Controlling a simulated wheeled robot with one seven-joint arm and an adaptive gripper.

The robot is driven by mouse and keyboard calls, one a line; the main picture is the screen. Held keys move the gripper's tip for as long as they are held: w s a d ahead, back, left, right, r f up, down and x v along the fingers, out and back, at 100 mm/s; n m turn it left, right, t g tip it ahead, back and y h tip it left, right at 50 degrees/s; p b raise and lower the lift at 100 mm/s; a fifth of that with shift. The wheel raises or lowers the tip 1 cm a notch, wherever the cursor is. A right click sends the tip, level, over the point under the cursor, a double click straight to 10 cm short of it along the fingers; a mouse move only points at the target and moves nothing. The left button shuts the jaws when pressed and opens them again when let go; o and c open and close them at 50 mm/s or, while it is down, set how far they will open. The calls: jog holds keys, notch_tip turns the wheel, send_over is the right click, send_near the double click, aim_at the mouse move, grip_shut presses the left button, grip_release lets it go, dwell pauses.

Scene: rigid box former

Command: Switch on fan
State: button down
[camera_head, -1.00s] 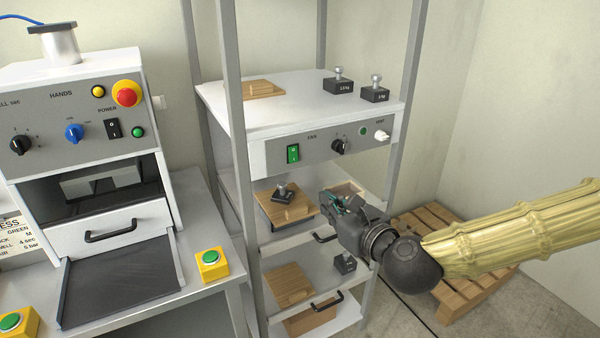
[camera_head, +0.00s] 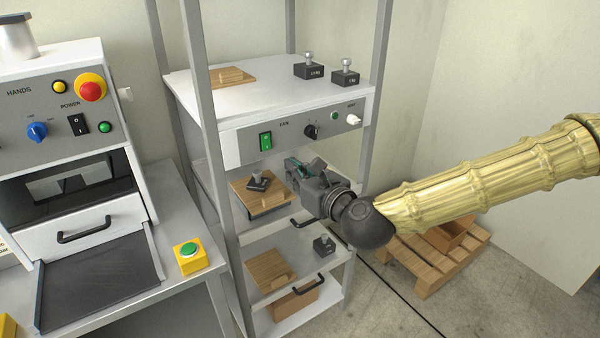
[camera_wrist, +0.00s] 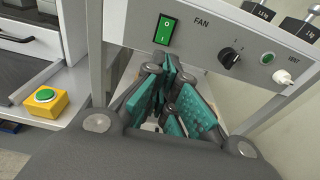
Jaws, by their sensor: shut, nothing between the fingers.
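The fan panel (camera_head: 296,134) is the grey front of the rack's top unit, marked FAN. It carries a green rocker switch (camera_head: 265,141) at its left. The switch also shows in the wrist view (camera_wrist: 165,30), with a white circle at its top and a line at its bottom. Right of it are a black rotary knob (camera_head: 311,131), a green round light (camera_head: 334,116) and a white knob (camera_head: 353,119). My gripper (camera_head: 291,165) is shut and empty, in front of the rack, below and right of the switch. In the wrist view its teal-padded fingers (camera_wrist: 172,70) appear just below the switch.
Grey rack posts (camera_head: 205,150) flank the panel. Black weights (camera_head: 308,70) and a wooden board (camera_head: 230,76) lie on top. Below are shelves with boards and drawers. A press machine (camera_head: 80,180) and a yellow button box (camera_head: 189,256) stand left; a wooden pallet (camera_head: 430,264) lies right.

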aim_at(265, 152)
jog(key=p+x, duration=0.2)
jog(key=x, duration=0.7)
jog(key=shift+w+a+p, duration=0.15)
jog(key=shift+w+p, duration=0.05)
jog(key=shift+p, duration=0.1)
jog(key=shift+w+f, duration=0.1)
jog(key=shift+f, duration=0.1)
jog(key=b, duration=0.3)
jog(key=shift+w+a+f+t, duration=0.2)
jog(key=shift+f+t, duration=0.05)
jog(key=shift+t, duration=0.05)
jog(key=shift+r, duration=0.3)
jog(key=shift+s, duration=0.1)
jog(key=shift+s+d+f, duration=0.15)
jog(key=shift+s+f, duration=0.05)
jog(key=f+b+v, duration=0.2)
jog(key=b+v, duration=0.1)
jog(key=v, duration=1)
jog(key=shift+d+f, duration=0.2)
jog(key=shift+f, duration=0.05)
